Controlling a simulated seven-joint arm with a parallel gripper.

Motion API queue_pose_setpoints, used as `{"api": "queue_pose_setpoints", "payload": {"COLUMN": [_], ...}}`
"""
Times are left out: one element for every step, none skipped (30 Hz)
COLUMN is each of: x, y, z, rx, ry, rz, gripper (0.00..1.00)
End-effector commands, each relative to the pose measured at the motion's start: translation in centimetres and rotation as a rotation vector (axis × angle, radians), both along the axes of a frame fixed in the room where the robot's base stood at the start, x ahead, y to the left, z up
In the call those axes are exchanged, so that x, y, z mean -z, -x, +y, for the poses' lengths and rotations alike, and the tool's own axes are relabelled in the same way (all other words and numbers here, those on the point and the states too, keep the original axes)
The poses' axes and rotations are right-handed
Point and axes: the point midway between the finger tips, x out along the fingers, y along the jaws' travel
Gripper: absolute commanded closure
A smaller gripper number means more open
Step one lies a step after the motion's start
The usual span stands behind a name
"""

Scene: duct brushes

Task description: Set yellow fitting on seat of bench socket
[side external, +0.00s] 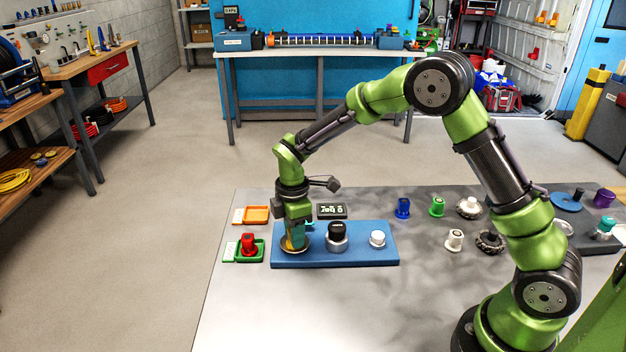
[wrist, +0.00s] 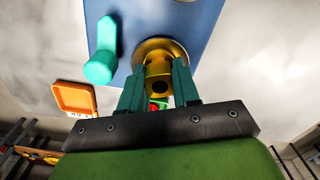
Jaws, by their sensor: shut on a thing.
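My gripper (side external: 297,232) points down at the left end of the blue bench block (side external: 365,255). In the wrist view its two teal fingers (wrist: 158,78) are shut on the yellow fitting (wrist: 158,66), one on each side. The fitting stands at a round metal-rimmed socket (side external: 294,249) on the block. The socket's rim (wrist: 180,50) shows around the fitting's far end in the wrist view. The fingers hide most of the fitting in the side view, and I cannot tell whether it touches the seat.
A teal lever (wrist: 102,52) stands close beside the socket. A black-topped knob (side external: 337,235) and a white knob (side external: 377,238) stand farther right on the block. An orange tray (side external: 257,214) and a green tray holding a red fitting (side external: 249,244) lie left. Several fittings lie right.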

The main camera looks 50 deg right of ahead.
Motion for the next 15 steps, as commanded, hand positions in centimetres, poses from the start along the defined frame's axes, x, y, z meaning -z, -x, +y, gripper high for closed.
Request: {"api": "queue_pose_setpoints", "payload": {"x": [0.05,0.04,0.03,0.03,0.03,0.03,0.03,0.03,0.03,0.03,0.03,0.03,0.04,0.02,-0.06], "y": [0.00,0.00,0.00,0.00,0.01,0.01,0.01,0.01,0.01,0.01,0.01,0.01,0.02,0.02,0.01], "z": [0.00,0.00,0.00,0.00,0.00,0.00,0.00,0.01,0.00,0.01,0.01,0.01,0.01,0.01,0.01], "rx": [0.000,0.000,0.000,0.000,0.000,0.000,0.000,0.000,0.000,0.000,0.000,0.000,0.000,0.000,0.000], "ry": [0.000,0.000,0.000,0.000,0.000,0.000,0.000,0.000,0.000,0.000,0.000,0.000,0.000,0.000,0.000], "rz": [0.000,0.000,0.000,0.000,0.000,0.000,0.000,0.000,0.000,0.000,0.000,0.000,0.001,0.001,0.000], "gripper": [0.66,0.61,0.55,0.51,0.46,0.40,0.39,0.39,0.39,0.39,0.39,0.39,0.39,0.39,0.39]}}
